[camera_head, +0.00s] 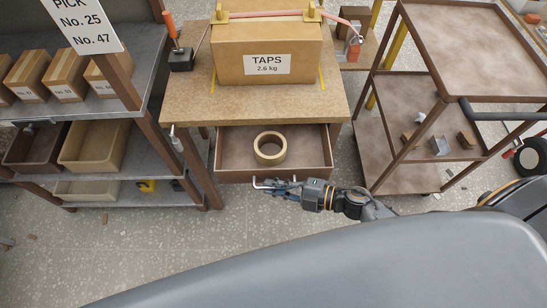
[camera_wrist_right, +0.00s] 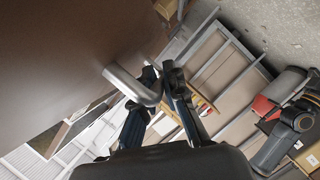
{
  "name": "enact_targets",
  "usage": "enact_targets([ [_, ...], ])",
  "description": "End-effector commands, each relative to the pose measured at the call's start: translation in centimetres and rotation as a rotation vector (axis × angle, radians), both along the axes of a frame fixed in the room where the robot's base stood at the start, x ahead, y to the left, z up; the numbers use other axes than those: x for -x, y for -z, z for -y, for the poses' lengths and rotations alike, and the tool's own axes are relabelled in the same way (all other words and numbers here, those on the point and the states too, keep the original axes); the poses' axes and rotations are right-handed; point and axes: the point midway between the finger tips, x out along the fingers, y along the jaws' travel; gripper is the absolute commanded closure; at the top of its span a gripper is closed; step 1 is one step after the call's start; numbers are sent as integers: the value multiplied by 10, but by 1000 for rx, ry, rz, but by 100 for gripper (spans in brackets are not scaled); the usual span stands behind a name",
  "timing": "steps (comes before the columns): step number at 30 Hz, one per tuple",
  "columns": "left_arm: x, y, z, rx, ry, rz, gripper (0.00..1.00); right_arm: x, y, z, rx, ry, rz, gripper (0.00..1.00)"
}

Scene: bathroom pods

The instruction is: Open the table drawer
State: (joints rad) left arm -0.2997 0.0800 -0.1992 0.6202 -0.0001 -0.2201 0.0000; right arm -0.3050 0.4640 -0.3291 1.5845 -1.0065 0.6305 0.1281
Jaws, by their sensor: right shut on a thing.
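The table (camera_head: 190,107) has a brown drawer (camera_head: 232,158) below its top. The drawer stands pulled out, and a roll of tan tape (camera_head: 270,148) lies inside it. A metal bar handle (camera_head: 268,184) is on the drawer's front. My right gripper (camera_head: 284,187) is at the handle, its fingers closed around it. In the right wrist view the silver handle (camera_wrist_right: 132,84) bends away from the drawer front (camera_wrist_right: 70,50), and its end is between the fingers of my right gripper (camera_wrist_right: 162,92). My left gripper is not in view.
A box labelled TAPS (camera_head: 267,45) sits on the table. A shelf rack with bins (camera_head: 95,146) stands close on the left. A brown cart (camera_head: 485,50) with small items stands on the right. Speckled floor (camera_head: 150,235) is clear in front of the drawer.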

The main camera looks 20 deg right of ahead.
Motion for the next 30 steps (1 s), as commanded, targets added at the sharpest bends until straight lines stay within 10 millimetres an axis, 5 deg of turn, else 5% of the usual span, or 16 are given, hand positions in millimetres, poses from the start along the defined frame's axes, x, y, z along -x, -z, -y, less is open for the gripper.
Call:
enact_targets([
  [3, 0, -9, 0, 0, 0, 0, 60, 29, -1, -8, -2, 0, -6, 100],
  [12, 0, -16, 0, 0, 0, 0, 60, 74, 0, -21, -2, 0, -1, 100],
  [30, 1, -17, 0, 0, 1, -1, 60, 87, 0, -25, -1, -1, 0, 100],
])
